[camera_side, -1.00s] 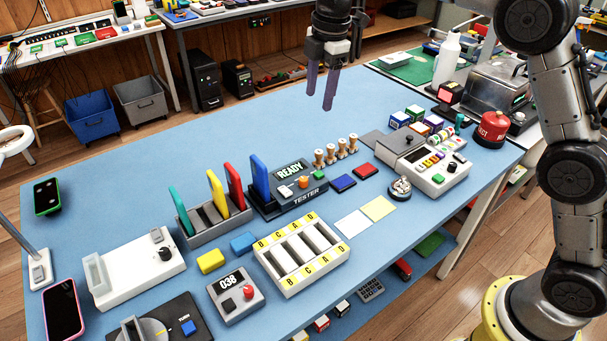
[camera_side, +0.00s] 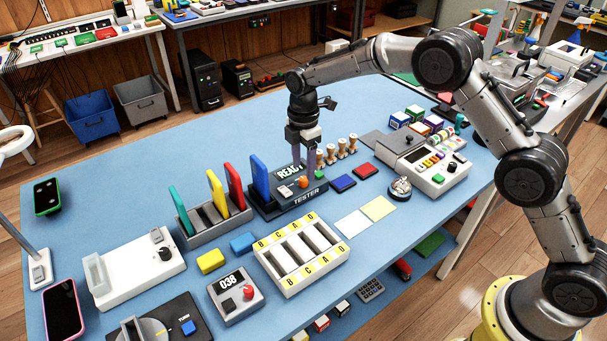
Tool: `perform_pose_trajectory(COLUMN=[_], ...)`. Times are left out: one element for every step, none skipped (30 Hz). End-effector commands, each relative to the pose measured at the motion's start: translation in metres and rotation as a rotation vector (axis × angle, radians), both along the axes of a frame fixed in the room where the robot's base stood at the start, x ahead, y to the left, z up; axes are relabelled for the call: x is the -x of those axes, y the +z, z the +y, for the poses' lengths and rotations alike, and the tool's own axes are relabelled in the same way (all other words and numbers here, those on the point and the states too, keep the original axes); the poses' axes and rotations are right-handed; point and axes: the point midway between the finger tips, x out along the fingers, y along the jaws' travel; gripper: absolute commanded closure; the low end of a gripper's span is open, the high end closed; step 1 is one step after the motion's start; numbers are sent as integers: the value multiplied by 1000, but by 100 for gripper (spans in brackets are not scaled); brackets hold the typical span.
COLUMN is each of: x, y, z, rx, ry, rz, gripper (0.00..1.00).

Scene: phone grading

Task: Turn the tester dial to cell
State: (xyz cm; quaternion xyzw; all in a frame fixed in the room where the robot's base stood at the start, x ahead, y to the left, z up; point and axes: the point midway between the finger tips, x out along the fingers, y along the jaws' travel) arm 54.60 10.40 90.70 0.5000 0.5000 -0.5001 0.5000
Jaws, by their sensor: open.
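The tester (camera_side: 310,196) is a dark grey box labelled TESTER, with a lit green READY screen partly hidden by my gripper. An orange dial (camera_side: 303,182) sits on its top face, with a white switch or button (camera_side: 286,191) to its left and a green button (camera_side: 319,174) to its right. A blue phone (camera_side: 259,177) stands upright in the slot at its left end. My gripper (camera_side: 304,172) points down over the tester with its purple fingers open, close to the dial. I cannot tell whether the fingers touch it.
A grey rack (camera_side: 218,231) with teal, yellow and red phones stands left of the tester. Several wooden stamps (camera_side: 342,146) stand close behind it on the right. A blue pad (camera_side: 342,183) and a red pad (camera_side: 365,171) lie to the right.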

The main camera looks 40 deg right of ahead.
Motion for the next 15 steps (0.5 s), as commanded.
perform_pose_trajectory(x=[1, 1, 1, 1, 1, 1, 0, 0, 0, 0, 0, 0, 0, 0, 0], y=[-9, -13, -18, -22, -25, -28, -30, -32, -33, -34, -35, -35, -35, -35, -35], z=[0, 0, 0, 0, 0, 0, 0, 0, 0, 0, 0, 0, 0, 0, 0], rx=[1, 1, 1, 0, 0, 0, 0, 0, 0, 0, 0, 0, 0, 0, 0], ry=[0, 0, 0, 0, 0, 0, 0, 0, 0, 0, 0, 0, 0, 0, 0], rz=[3, 4, 3, 2, 2, 2, 2, 1, 0, 0, 0, 0, 0, 0, 0], gripper=[41, 41, 41, 41, 41, 41, 41, 41, 41, 41, 41, 41, 41, 41, 41])
